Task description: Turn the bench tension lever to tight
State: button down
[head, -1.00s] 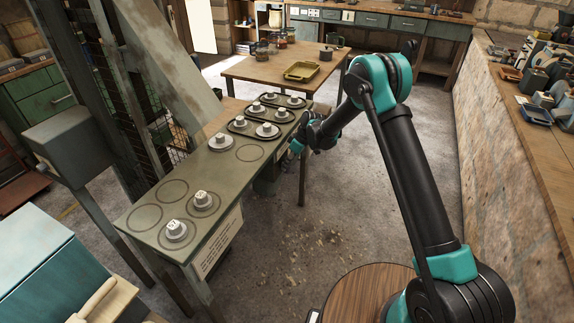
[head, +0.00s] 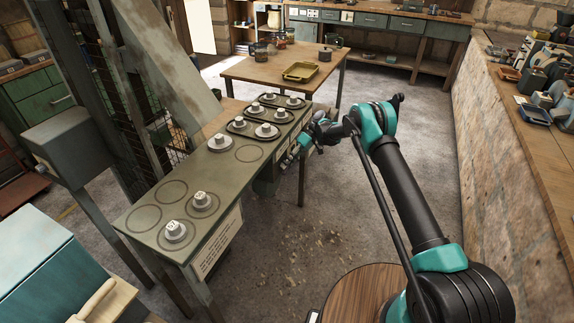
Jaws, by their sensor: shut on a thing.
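The green bench (head: 140,237) runs diagonally from the lower left to the middle, with several round discs with upright knobs on its top. My gripper (head: 292,157) is at the bench's right-hand side near its far end, just below the top. It is shut on the bench tension lever there. The lever is small and mostly hidden by the fingers, so its exact angle and any marks beside it cannot be read.
A wooden table (head: 250,68) with a yellow tray (head: 300,72) stands beyond the bench. A stone-fronted counter (head: 500,150) lines the right. A round wooden top (head: 360,290) is at the bottom. Open floor lies between bench and counter.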

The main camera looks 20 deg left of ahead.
dwell(0.4)
jog(key=c, duration=1.4)
grip_release()
jog(key=shift+c, duration=0.2)
